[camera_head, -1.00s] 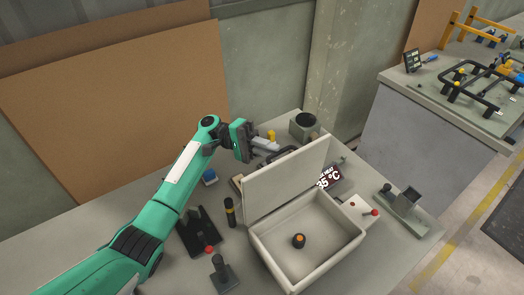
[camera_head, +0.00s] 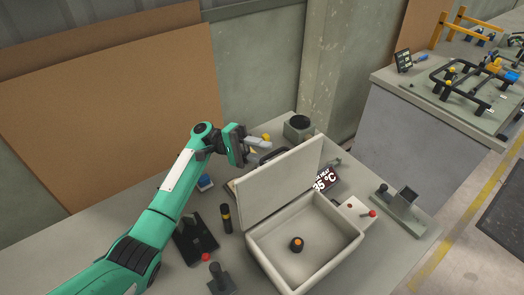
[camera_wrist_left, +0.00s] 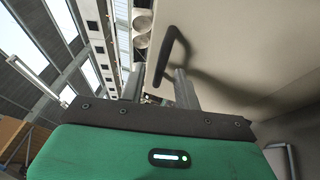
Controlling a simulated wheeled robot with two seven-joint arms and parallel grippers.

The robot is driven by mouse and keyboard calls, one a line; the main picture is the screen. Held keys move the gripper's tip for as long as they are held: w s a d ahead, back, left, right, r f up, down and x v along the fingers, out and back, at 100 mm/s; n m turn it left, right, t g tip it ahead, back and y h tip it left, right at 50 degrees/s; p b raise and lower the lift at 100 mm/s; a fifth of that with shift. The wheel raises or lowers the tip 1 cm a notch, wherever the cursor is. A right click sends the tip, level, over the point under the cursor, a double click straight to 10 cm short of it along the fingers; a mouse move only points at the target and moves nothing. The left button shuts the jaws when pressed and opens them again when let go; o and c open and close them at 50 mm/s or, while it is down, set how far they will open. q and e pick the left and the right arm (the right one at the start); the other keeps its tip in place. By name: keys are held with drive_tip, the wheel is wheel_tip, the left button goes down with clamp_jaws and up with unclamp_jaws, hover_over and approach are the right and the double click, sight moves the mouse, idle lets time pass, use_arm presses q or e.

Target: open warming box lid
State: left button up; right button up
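The warming box (camera_head: 262,262) is a pale open bin on the table, with a small dark, orange-topped object (camera_head: 297,244) inside. Its lid (camera_head: 280,185) stands raised and near upright along the box's back edge. My left gripper (camera_head: 256,148) is behind the lid, near its upper left part. My right gripper is not in view.
A black-and-yellow cylinder (camera_head: 227,219), a dark stand (camera_head: 196,240) and a joystick-like part (camera_head: 220,278) are left of the box. A second table (camera_head: 425,90) holds a black frame.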

use_arm(q)
drive_tip(key=shift+w+a+f, duration=0.15)
drive_tip(key=shift+a, duration=0.15)
drive_tip(key=b+v, duration=0.6)
drive_tip(key=v, duration=0.7)
drive_tip(key=shift+a, duration=0.1)
